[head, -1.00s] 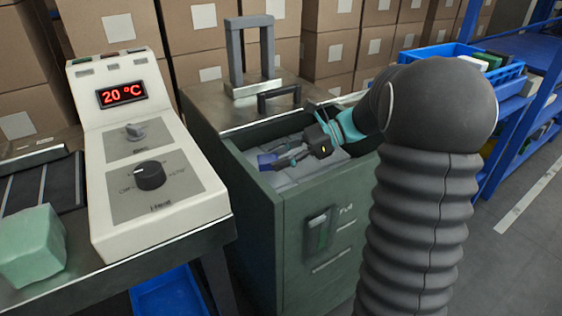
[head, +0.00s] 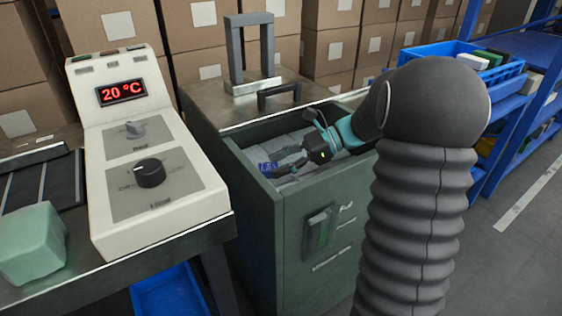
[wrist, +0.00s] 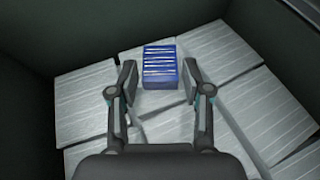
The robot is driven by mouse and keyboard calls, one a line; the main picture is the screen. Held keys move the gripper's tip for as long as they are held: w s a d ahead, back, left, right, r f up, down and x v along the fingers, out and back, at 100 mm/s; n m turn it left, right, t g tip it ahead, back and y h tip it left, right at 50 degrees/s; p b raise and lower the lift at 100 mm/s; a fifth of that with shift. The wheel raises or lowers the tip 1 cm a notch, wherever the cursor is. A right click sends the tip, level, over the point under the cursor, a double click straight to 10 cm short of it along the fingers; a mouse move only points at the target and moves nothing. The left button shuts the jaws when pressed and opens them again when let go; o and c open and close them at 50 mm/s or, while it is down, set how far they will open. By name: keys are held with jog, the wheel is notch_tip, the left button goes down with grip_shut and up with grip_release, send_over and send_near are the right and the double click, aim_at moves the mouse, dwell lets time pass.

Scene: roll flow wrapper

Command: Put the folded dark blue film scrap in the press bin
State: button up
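The dark blue film scrap (head: 266,167) lies inside the green press bin (head: 262,222), on top of pale wrapped blocks. In the wrist view the scrap (wrist: 160,68) is a small blue block with light stripes, lying flat. My gripper (head: 279,168) is down inside the bin opening. In the wrist view my gripper (wrist: 160,74) is open, with one finger on each side of the scrap and a visible gap on both sides.
Pale blocks (wrist: 85,105) cover the bin floor, with dark walls around. A control panel showing 20 °C (head: 145,150) and a pale green block (head: 32,243) stand left. A blue crate (head: 505,75) is at the right, with cardboard boxes (head: 205,35) behind.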

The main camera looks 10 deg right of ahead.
jog(key=shift+o, duration=0.5)
jog(key=shift+r, duration=0.2)
jog(key=v, duration=1.2)
jog(key=shift+r, duration=0.4)
jog(key=shift+s, duration=0.1)
